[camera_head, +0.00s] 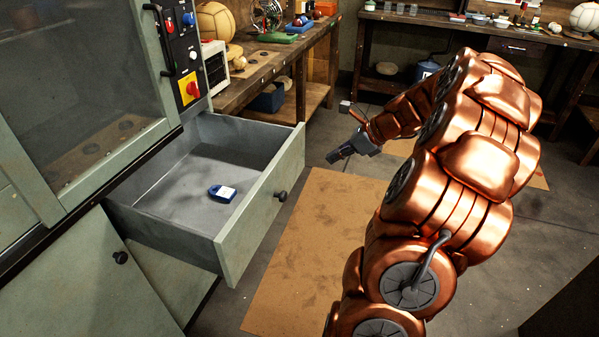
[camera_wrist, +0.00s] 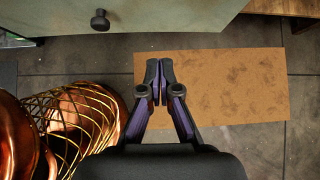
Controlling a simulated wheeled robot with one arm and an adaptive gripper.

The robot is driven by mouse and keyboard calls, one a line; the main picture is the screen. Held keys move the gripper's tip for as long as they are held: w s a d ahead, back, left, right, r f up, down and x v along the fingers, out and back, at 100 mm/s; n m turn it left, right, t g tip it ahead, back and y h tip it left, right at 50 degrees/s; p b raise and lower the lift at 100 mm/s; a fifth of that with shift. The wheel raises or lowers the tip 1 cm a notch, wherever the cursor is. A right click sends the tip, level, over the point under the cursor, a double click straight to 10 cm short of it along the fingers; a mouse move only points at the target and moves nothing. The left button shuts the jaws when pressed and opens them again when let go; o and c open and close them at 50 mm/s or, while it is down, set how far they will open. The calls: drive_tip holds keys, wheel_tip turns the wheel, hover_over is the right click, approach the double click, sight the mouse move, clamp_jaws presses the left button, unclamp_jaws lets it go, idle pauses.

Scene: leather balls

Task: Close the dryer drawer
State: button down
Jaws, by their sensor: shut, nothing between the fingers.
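The dryer drawer (camera_head: 262,198) is a grey-green drawer pulled out of the cabinet below the glass-fronted dryer (camera_head: 75,90). A dark round knob (camera_head: 281,196) sits on its front panel. A small blue and white object (camera_head: 222,193) lies on the drawer floor. My gripper (camera_head: 332,157) is shut and empty, in the air to the right of the drawer front and apart from it. In the wrist view, the shut fingertips (camera_wrist: 160,64) point toward the drawer front (camera_wrist: 165,16), and the knob (camera_wrist: 100,20) is ahead and to the left.
A brown mat (camera_head: 305,245) lies on the floor in front of the drawer. A cluttered wooden workbench (camera_head: 262,75) stands behind the drawer, and another bench (camera_head: 470,28) is at the back. A second knob (camera_head: 121,257) is on the lower cabinet. The floor before the drawer is clear.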

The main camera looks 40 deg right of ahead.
approach(290, 172)
drive_tip(key=x, duration=0.5)
drive_tip(key=shift+s+f, duration=0.35)
drive_tip(key=shift+f, duration=0.05)
drive_tip(key=shift+w+a, duration=0.3)
drive_tip(key=shift+w, duration=0.35)
